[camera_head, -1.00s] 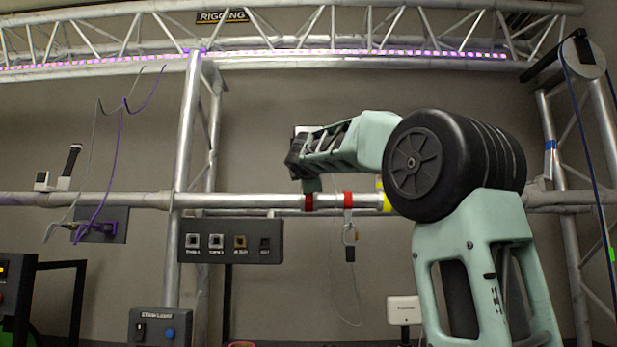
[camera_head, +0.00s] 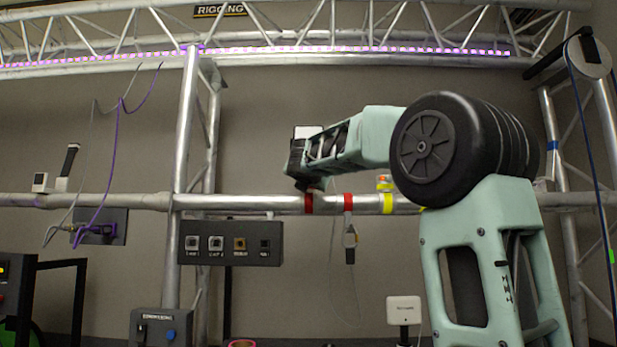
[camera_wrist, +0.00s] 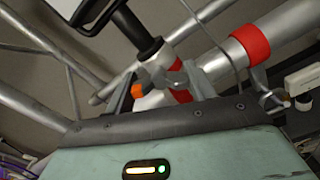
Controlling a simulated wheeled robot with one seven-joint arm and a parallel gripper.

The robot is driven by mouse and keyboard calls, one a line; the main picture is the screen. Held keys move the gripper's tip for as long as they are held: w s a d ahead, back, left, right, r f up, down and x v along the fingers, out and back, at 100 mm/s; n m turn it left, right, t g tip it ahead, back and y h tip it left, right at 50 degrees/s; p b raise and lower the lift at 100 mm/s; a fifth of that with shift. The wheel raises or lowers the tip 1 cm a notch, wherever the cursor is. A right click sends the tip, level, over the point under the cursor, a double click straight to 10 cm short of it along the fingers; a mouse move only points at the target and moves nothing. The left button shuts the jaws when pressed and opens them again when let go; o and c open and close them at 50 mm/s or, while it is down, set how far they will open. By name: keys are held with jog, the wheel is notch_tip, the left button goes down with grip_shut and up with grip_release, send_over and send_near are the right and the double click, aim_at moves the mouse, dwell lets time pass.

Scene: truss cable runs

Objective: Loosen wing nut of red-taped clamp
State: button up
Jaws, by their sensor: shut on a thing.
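The red-taped clamp (camera_head: 309,203) sits on the horizontal silver truss tube (camera_head: 250,202), left of a second red band. My gripper (camera_head: 308,187) reaches down to its top from above. In the wrist view, its red tape (camera_wrist: 181,96) shows on the tube, below a silver clamp fitting (camera_wrist: 174,77) and beside a small orange part (camera_wrist: 138,90). My gripper (camera_wrist: 160,88) has its fingers on either side of this fitting, shut on what appears to be the wing nut. The exact contact is partly hidden.
A second red band (camera_head: 348,202) with a hanging clip (camera_head: 350,240) and a yellow-taped clamp (camera_head: 387,203) stand close on the right. A black socket panel (camera_head: 231,243) hangs below left. An upright pole (camera_head: 183,140) crosses further left. In the wrist view, a black cylinder (camera_wrist: 140,35) rises close by.

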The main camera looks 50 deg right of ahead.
jog(key=shift+f+n+p, duration=0.15)
jog(key=shift+n+p, duration=0.2)
jog(key=shift+n, duration=0.85)
jog(key=shift+w, duration=0.1)
jog(key=o, duration=1)
jog(key=shift+b+v, duration=4.45)
jog(key=shift+v, duration=4.35)
